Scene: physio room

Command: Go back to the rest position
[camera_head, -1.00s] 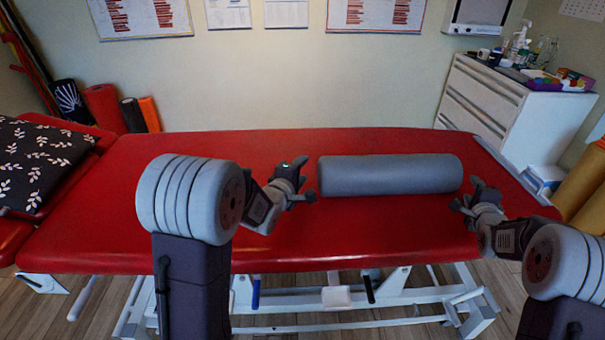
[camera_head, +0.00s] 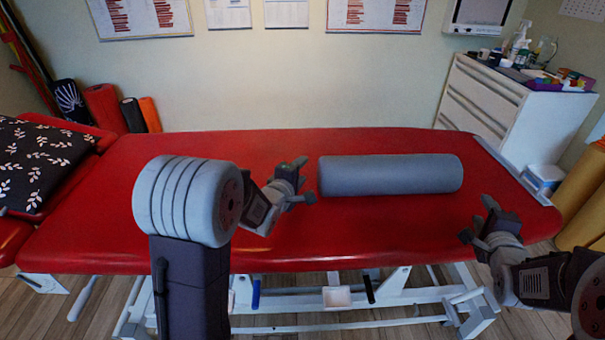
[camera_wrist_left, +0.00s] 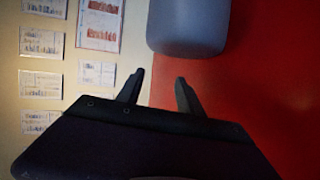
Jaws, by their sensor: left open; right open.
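A grey-blue foam roller (camera_head: 390,175) lies lengthwise across the red treatment table (camera_head: 330,235). My left gripper (camera_head: 304,180) is open and empty, just left of the roller's left end and apart from it. In the left wrist view, the left gripper's two fingers (camera_wrist_left: 158,90) stand apart with nothing between them. The roller's end (camera_wrist_left: 188,25) shows above them in that view. My right gripper (camera_head: 476,220) is open and empty, by the table's front right edge, below and right of the roller.
A black leaf-patterned pillow (camera_head: 45,160) lies at the far left. A white drawer cabinet (camera_head: 510,115) with bottles on top stands at the back right. Rolled mats (camera_head: 102,105) lean against the back wall.

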